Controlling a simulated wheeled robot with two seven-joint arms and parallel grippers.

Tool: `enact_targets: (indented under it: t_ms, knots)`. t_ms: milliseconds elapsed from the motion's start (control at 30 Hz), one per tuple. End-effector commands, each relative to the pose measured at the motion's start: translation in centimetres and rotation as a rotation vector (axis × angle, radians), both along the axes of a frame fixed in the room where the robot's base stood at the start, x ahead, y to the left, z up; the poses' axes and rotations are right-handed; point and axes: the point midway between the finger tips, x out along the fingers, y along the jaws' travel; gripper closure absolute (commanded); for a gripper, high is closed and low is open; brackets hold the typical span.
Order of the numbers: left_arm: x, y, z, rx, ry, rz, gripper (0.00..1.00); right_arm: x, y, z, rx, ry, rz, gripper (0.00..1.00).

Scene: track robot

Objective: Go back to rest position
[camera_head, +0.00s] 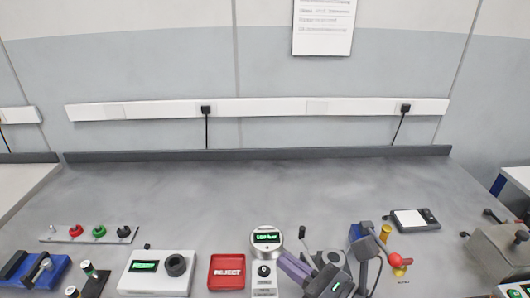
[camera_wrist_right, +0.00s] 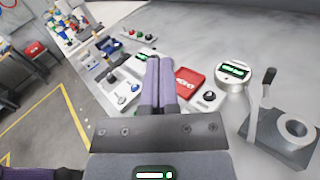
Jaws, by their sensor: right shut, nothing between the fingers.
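My right gripper (camera_head: 284,258) shows low in the middle of the head view, with its purple fingers pointing up and left beside the pressure gauge. In the right wrist view its two purple fingers (camera_wrist_right: 160,62) lie together, shut and empty. The gripper stands over the front part of the bench; its exact height is hard to tell.
Near the fingers are a round gauge (camera_head: 267,238) and a red REJECT tray (camera_head: 226,271). A white device (camera_head: 157,273) and a button strip (camera_head: 88,234) lie left. A lever fixture (camera_wrist_right: 282,135) and a scale (camera_head: 415,220) lie right. The bench's back is clear.

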Motion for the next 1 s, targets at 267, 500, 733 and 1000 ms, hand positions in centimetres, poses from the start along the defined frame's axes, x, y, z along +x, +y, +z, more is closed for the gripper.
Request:
enact_targets:
  t_ms: [267,500,733,1000]
  knots:
    - [-0.2,-0.1,0.0,-0.002,0.004,0.001,1.0,1.1,-10.3,2.0,1.275,0.478,-0.588,1.0]
    - [-0.3,-0.2,0.0,-0.004,0.005,0.001,1.0,-6.6,-14.6,-9.9,2.093,1.019,-1.339,1.0]
    - [-0.3,-0.3,0.0,-0.005,0.006,0.001,1.0,-16.2,-10.9,-14.8,-2.023,-1.235,1.722,1.0]
    - [-0.4,-0.3,0.0,-0.004,0.007,0.001,1.0,-16.8,-10.4,-24.9,-1.9,-1.215,1.783,1.0]
